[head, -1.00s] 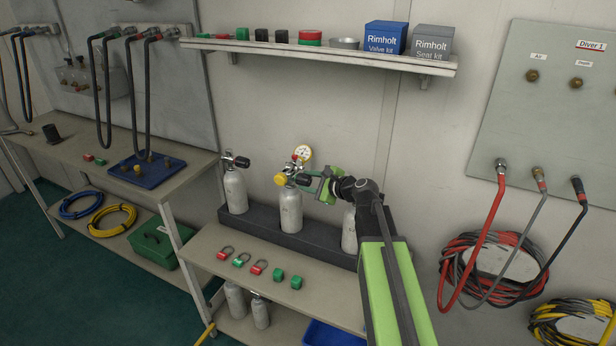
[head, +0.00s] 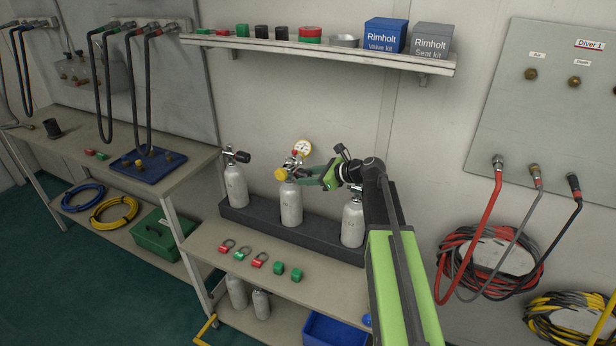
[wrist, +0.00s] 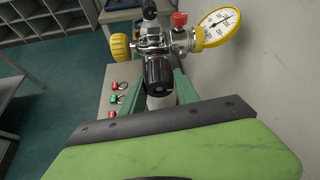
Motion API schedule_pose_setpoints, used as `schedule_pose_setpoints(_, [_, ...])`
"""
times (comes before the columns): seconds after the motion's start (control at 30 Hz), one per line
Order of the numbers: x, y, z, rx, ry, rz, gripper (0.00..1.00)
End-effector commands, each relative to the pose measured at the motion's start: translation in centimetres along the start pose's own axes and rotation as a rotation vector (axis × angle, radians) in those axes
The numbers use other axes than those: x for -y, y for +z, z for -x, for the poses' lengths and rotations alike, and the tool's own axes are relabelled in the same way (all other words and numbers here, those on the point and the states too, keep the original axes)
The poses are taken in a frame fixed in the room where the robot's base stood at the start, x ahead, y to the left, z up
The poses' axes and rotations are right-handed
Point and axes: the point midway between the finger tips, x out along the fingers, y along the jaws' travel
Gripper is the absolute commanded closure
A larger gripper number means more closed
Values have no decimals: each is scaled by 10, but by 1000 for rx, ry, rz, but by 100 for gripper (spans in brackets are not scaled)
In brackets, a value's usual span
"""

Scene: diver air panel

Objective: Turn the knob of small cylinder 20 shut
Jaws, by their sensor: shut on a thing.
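Three grey cylinders stand in a dark rack. The middle cylinder (head: 291,204) carries a valve with a yellow knob (head: 281,174) and a round gauge (head: 302,146). My gripper (head: 311,180) reaches this valve from the right. In the wrist view its green fingers lie on both sides of a black knob (wrist: 158,71), and my gripper (wrist: 158,84) is shut on it. The yellow knob (wrist: 120,47), a red knob (wrist: 180,19) and the gauge (wrist: 219,27) show beyond. No cylinder number is readable, so I cannot tell which is 20.
The left cylinder (head: 236,186) and right cylinder (head: 352,222) flank the middle one. Red and green padlocks and green blocks lie on the bench (head: 230,258) in front. A shelf (head: 320,54) with boxes hangs above. Hoses hang at the right.

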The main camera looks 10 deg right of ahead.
Motion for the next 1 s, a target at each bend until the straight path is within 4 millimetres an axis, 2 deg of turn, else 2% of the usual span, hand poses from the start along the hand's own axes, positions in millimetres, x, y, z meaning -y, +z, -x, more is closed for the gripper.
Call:
schedule_pose_setpoints(0.43, [-2,0,-1,-1,8,-8,100])
schedule_pose_setpoints(0.47, [-2,0,-1,-1,8,-7,62])
schedule_pose_setpoints(0.6, [-2,0,-1,0,7,-7,44])
schedule_pose_setpoints(0.63, [-2,0,-1,0,7,-7,41])
schedule_pose_setpoints(0.9, [-1,1,0,1,6,-8,41])
schedule_pose_setpoints(1.0, [0,9,3,1,6,-8,41])
